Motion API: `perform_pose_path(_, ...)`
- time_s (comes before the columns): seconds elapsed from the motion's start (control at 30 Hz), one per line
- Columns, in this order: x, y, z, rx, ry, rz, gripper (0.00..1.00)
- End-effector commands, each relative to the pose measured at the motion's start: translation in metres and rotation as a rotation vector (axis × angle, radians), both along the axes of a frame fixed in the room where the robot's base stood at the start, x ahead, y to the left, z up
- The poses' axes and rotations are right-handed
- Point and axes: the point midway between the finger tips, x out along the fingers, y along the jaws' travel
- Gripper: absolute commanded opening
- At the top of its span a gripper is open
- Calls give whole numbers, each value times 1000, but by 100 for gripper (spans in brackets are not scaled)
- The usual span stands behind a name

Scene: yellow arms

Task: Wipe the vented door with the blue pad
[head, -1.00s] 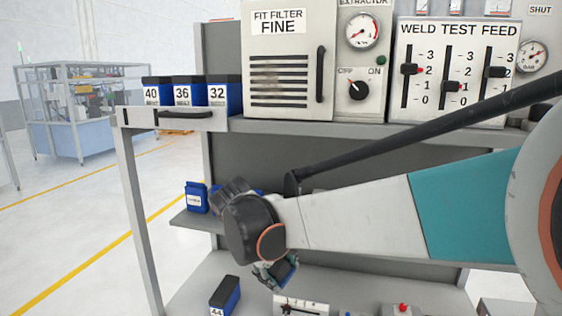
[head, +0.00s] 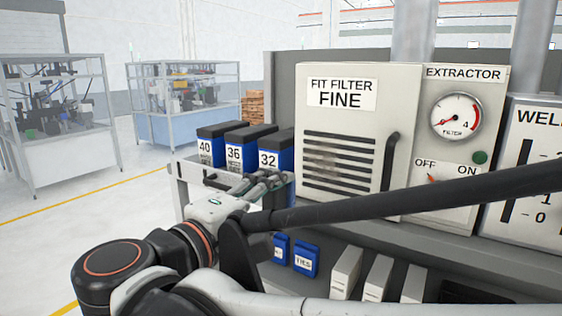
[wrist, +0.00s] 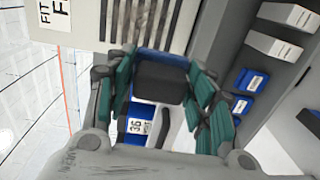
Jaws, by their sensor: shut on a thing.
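The vented door (head: 355,118) is a cream panel labelled FIT FILTER FINE, with dark slots and a black handle at its right. A brownish smudge (head: 324,165) marks the slots' left part. My gripper (head: 268,184) is left of and below the slots, before the blue boxes and apart from the door. In the wrist view its teal fingers (wrist: 158,92) are shut on a dark block, the back of the blue pad (wrist: 160,82). Blue shows beyond the block; I cannot tell how much is pad or box. The pad's wiping face is hidden.
Blue boxes with black tops, 40 (head: 210,145), 36 (head: 246,145) and 32 (head: 274,150), stand close to my gripper. The extractor panel (head: 462,140) adjoins the door at right. Small blue boxes (head: 305,260) and white ones (head: 345,270) sit on a shelf below.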

Motion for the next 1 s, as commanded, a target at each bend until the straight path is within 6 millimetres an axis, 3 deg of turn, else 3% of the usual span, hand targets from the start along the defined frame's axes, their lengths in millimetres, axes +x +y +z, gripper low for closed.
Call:
perform_pose_path(0.07, -6, 8, 12, -12, -14, 19, 30)
perform_pose_path(0.2, -6, 9, 17, -21, -25, 26, 30)
perform_pose_path(0.7, 29, -19, 16, -19, -23, 23, 30)
perform_pose_path(1.0, 39, -26, 16, -19, -23, 24, 30)
